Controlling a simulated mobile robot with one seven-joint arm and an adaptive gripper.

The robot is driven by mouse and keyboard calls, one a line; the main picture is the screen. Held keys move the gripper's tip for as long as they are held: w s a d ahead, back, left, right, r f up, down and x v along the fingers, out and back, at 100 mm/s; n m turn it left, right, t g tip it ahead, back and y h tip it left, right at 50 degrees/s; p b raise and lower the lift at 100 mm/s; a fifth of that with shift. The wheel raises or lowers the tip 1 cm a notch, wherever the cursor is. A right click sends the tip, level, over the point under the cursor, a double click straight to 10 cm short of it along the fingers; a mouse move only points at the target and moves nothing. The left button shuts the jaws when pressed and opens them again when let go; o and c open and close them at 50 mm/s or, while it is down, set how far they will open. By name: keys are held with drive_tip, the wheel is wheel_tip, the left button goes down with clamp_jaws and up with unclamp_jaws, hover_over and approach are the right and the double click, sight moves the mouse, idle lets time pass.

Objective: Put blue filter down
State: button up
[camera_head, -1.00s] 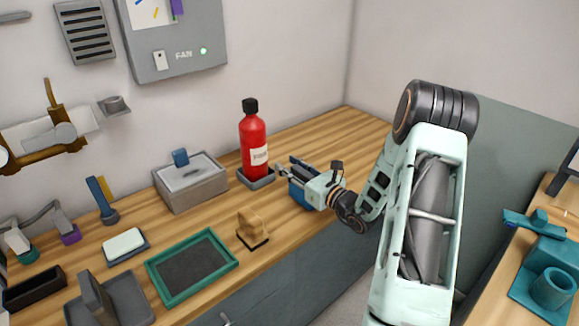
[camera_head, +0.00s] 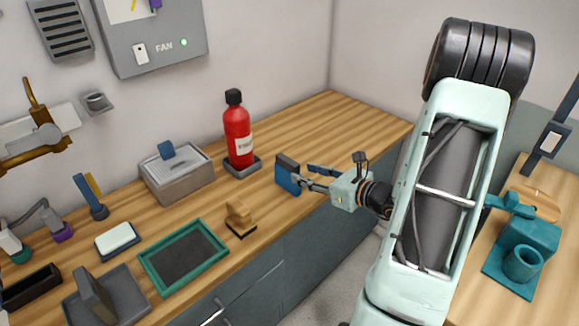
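A red bottle (camera_head: 238,135) stands on a grey base. A grey lidded box (camera_head: 178,178), a green-framed tray (camera_head: 151,268) and a wooden block (camera_head: 239,217) are to the left. The counter (camera_head: 325,122) behind the filter is clear. A second table holds teal items (camera_head: 522,262).

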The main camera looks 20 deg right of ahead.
sight(288, 170)
drive_tip(key=shift+s+d+r+g, duration=0.25)
drive_tip(key=shift+s+r+g, duration=0.05)
drive_tip(key=shift+s+r, duration=0.1)
drive_tip(key=shift+f+h, duration=0.2)
drive_tip(key=shift+h, duration=0.2)
drive_tip(key=x, duration=0.7)
drive_tip(key=f+x, duration=0.1)
drive_tip(key=x, duration=0.2)
drive_tip(key=shift+w, duration=0.1)
drive_tip(key=shift+d, duration=0.1)
clamp_jaws()
